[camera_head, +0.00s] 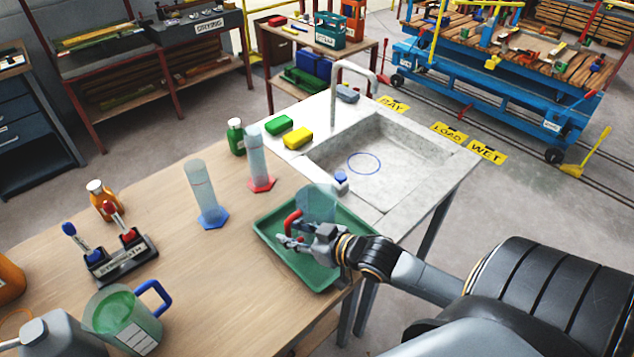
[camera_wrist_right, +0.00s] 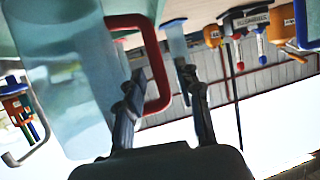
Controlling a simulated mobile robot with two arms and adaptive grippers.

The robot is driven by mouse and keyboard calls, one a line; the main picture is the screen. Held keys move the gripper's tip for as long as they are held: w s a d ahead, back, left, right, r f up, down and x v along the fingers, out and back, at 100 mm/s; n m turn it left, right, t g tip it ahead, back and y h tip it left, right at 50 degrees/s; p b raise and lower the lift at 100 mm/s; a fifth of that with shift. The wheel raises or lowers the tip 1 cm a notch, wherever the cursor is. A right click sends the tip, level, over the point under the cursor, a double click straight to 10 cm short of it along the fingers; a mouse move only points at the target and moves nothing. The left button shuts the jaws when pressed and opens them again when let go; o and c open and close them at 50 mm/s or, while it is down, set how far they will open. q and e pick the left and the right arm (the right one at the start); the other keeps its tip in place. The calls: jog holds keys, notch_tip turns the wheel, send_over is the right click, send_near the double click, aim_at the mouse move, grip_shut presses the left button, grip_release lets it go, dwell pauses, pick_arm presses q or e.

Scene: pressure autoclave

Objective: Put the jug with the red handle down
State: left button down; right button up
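The clear jug (camera_head: 318,203) with a red handle (camera_head: 292,222) is in the green tray (camera_head: 262,232) at the table's right end. It looks upright, with its base partly hidden by my right gripper. My right gripper (camera_head: 288,240) is at the handle. In the right wrist view, which is upside down, the red handle (camera_wrist_right: 158,75) lies between the two fingers of my gripper (camera_wrist_right: 163,75). A gap shows beside the handle, so the fingers look open around it. The jug's body (camera_wrist_right: 65,75) fills the left of that view. My left gripper is not in view.
A sink (camera_head: 375,160) adjoins the tray's far side. Two measuring cylinders (camera_head: 200,188) (camera_head: 258,160) stand left of the tray. The table's middle is clear.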

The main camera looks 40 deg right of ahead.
jog(key=v, duration=1)
jog(key=shift+b, duration=0.45)
jog(key=shift+s+f, duration=0.1)
jog(key=shift+s, duration=0.05)
jog(key=s+f+g, duration=0.1)
jog(key=f, duration=0.1)
jog(key=s+a+f+g+h, duration=0.1)
jog(key=f, duration=0.1)
jog(key=s+a+f+m+g+h, duration=0.1)
jog(key=f, duration=0.1)
jog(key=shift+s+a+f, duration=0.2)
jog(key=shift+s+f, duration=0.05)
jog(key=shift+f, duration=0.1)
jog(key=s+a+f+g+h, duration=0.1)
jog(key=s+a+f+g, duration=0.3)
jog(key=s+a+g, duration=0.25)
notch_tip(320, 180, down, 26)
jog(key=s+g+b, duration=0.1)
jog(key=s, duration=0.1)
jog(key=s+d+f+g+b, duration=0.1)
jog(key=s+d+f, duration=0.2)
jog(key=s+f, duration=1.3)
jog(key=shift+f+h, duration=0.3)
jog(key=shift+f, duration=0.55)
